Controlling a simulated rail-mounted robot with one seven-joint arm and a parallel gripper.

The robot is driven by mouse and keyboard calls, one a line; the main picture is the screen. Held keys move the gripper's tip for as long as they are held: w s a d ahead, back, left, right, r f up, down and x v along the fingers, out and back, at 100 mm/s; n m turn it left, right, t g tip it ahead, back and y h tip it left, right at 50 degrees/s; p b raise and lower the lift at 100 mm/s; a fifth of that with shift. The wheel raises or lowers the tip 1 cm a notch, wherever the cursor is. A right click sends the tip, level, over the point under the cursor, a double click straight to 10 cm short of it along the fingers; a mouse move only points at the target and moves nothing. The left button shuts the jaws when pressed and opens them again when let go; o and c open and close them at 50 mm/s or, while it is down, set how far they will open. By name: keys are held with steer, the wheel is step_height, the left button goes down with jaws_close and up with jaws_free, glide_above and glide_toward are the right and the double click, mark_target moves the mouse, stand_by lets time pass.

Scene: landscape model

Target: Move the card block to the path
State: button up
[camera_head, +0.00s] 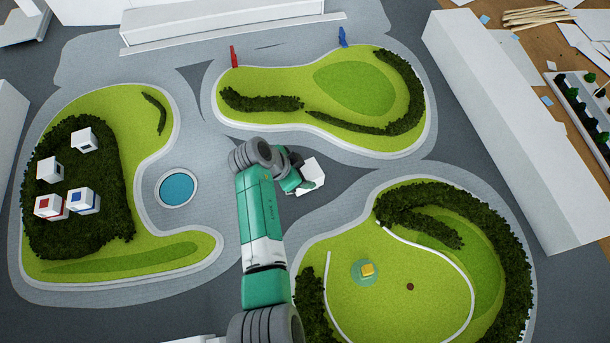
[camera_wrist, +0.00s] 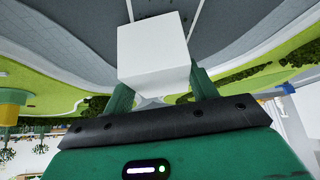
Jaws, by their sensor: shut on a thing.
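A white block (camera_head: 311,177) is between the fingers of my gripper (camera_head: 297,182), which is shut on it. In the wrist view the block (camera_wrist: 153,50) fills the space at the fingertips, and only plain white faces show. Any marking that would identify it as the card block is hidden. The light grey path (camera_head: 213,135) winds between the green lawns. In the head view the held block appears over the paved area between the upper and lower right lawns. I cannot tell whether it touches the ground.
Several white blocks (camera_head: 83,140), some with red or blue marks, sit on the dark hedge patch of the left lawn. A round blue pool (camera_head: 177,188) lies left of my arm. Long white buildings (camera_head: 515,130) edge the model.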

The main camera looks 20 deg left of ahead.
mark_target(312, 169)
steer(key=shift+r+p, duration=0.3)
steer(key=shift+r, duration=0.15)
steer(key=shift+r+p, duration=1.4)
steer(key=shift+r, duration=0.35)
